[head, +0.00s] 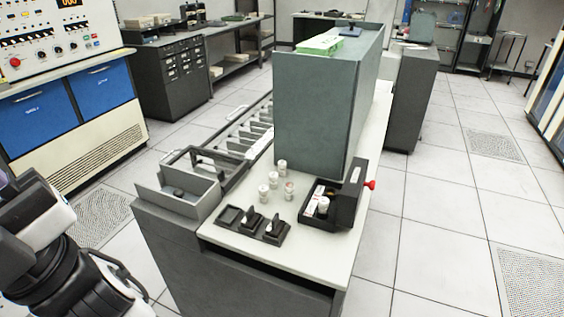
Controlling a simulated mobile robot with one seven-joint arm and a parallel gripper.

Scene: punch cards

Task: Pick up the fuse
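Several small white cylinders with greyish ends, which look like fuses, stand upright on the light worktop (348,243) in the head view. One fuse (282,167) is at the back, one (273,180) is nearer, one (263,192) is at the left and one (289,190) at the right. Another white cylinder (323,206) is inside an open dark box (345,208) to their right. I cannot tell which one the task means. My arm shows at the lower left, well apart from the worktop; my gripper's fingers are not visible.
A tall grey-green cabinet (318,110) stands behind the fuses. A black holder (252,222) with upright pieces lies in front, and a grey tray (178,194) is at the left. A red knob (370,184) sticks out from the dark box. The tiled floor at right is free.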

